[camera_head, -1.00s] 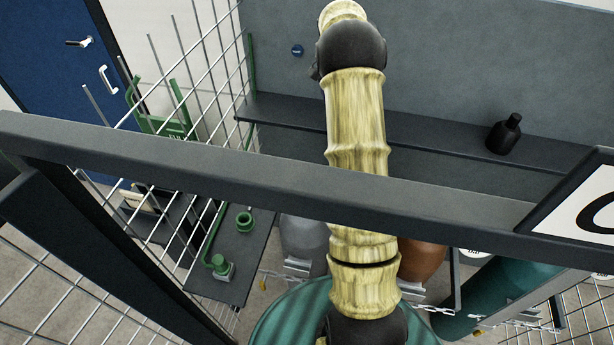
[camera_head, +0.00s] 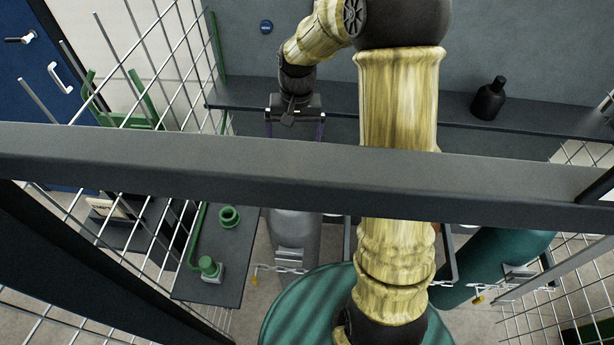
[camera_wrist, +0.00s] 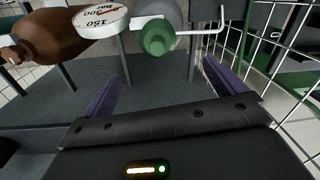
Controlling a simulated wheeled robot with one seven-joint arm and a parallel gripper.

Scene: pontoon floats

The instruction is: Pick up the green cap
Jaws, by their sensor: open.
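In the head view, a round green piece (camera_head: 229,217) with a ring-like top sits on a dark narrow shelf (camera_head: 232,280) at the lower left. A second green piece (camera_head: 208,266) stands on a small grey block nearer me. I cannot tell for sure which is the green cap. In the wrist view a round green cap-like thing (camera_wrist: 157,37) shows beyond the fingers, beside a grey cylinder. My gripper (camera_head: 295,130) is open, with purple fingers pointing down near the back shelf; a grey bar hides its tips. In the wrist view my gripper (camera_wrist: 162,72) has nothing between its fingers.
Wire mesh (camera_head: 165,60) stands on the left. A black bottle (camera_head: 489,100) stands on the back shelf (camera_head: 390,120). A brown cylinder (camera_wrist: 65,38) shows in the wrist view.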

